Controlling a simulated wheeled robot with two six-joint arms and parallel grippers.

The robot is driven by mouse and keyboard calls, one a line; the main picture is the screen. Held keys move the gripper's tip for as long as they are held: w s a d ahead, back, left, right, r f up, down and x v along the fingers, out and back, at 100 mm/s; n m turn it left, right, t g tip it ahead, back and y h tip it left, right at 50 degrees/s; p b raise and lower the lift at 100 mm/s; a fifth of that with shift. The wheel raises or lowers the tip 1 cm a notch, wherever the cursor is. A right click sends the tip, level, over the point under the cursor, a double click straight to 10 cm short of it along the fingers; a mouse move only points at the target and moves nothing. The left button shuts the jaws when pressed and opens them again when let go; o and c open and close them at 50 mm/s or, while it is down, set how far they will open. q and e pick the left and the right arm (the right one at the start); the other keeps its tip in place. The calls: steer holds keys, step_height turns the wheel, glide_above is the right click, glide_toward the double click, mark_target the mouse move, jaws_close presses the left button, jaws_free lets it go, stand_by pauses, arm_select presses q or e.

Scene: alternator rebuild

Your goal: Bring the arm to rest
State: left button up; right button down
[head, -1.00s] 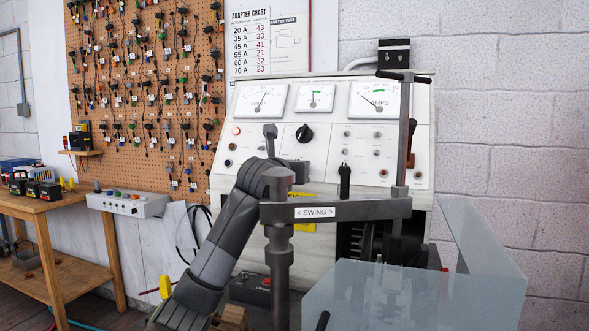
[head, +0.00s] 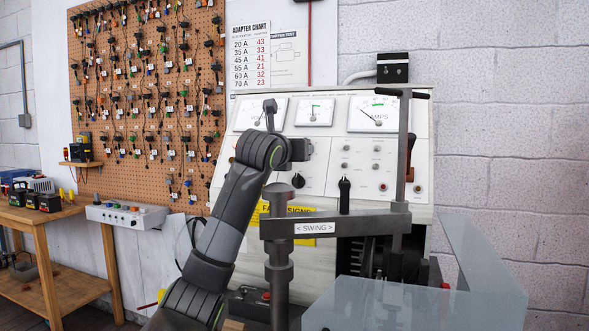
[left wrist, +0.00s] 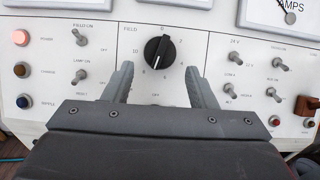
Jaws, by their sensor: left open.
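My left arm (head: 218,240) rises from the lower middle of the head view, bent at a joint high in front of the test bench panel. My left gripper (head: 299,149) is at its upper end, in front of the panel below the gauges. In the left wrist view the left gripper (left wrist: 161,88) is open with nothing between its fingers. A black FIELD knob (left wrist: 160,52) on the panel shows beyond and between the fingertips; I cannot tell the exact gap to it. My right gripper is not in view.
The white panel (head: 330,165) has gauges and switches. A grey swing arm (head: 345,224) on a post (head: 278,265) stands right of my arm, with an upright T-handle (head: 403,150). A translucent guard (head: 420,300) fills the lower right. A wooden bench (head: 45,220) is at left.

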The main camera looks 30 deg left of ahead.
arm_select(q)
step_height(320, 180, up, 2)
steer(key=shift+r, duration=0.1)
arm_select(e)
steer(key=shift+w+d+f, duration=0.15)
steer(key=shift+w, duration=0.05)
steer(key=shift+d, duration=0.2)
